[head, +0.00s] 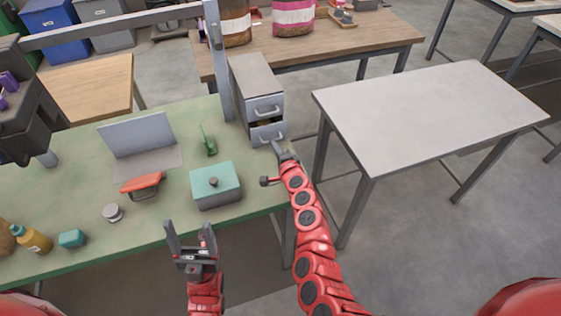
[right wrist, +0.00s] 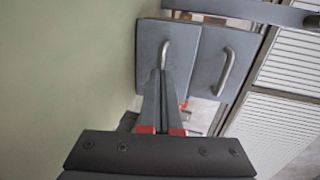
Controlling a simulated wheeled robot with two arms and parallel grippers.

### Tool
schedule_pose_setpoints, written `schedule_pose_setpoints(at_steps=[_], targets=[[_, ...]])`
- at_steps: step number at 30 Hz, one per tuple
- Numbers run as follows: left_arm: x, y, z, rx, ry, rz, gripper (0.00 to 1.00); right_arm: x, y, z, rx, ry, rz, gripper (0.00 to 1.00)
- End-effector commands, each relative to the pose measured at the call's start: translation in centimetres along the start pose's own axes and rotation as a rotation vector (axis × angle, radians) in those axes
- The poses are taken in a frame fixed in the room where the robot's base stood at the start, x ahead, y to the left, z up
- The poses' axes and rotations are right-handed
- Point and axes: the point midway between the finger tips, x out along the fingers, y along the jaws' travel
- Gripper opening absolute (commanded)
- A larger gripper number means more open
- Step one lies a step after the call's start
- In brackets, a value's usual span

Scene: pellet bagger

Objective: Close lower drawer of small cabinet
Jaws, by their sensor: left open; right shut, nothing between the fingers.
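The small grey cabinet (head: 256,82) stands at the right end of the green table. Its upper drawer (head: 264,107) looks shut. Its lower drawer (head: 267,133) sticks out a little, with a gap showing above its front. In the right wrist view the lower drawer front (right wrist: 150,50) is on the left, beside the upper drawer front (right wrist: 207,60). My right gripper (head: 279,147) is shut and empty, just in front of the lower drawer. Its fingertips (right wrist: 164,75) overlap the handle there; I cannot tell whether they touch. My left gripper (head: 188,230) is open and empty, before the table's front edge.
A teal box (head: 215,187), a green object (head: 208,141), a red-handled tool (head: 142,183) and an open grey case (head: 138,135) are on the green table (head: 90,205). A metal post (head: 218,70) rises beside the cabinet. A bare grey table (head: 425,112) stands to the right.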

Motion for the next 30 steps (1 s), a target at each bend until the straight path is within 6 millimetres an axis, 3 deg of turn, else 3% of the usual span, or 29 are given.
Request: schedule_pose_setpoints(at_steps=[3, 10, 30], targets=[[-0.7, 0.0, 0.1, 0.0, 0.0, 0.0, 0.71, 1.7, -0.3, -0.1, -0.003, 0.0, -0.001, 0.0], [-1.2, 0.1, 0.2, 0.0, 0.0, 0.0, 0.71, 3.4, -0.6, -0.1, -0.001, 0.001, 0.001, 0.0], [-0.8, 0.0, 0.1, 0.0, 0.0, 0.0, 0.71, 3.5, -1.3, 0.0, 0.002, -0.001, -0.003, 0.0]])
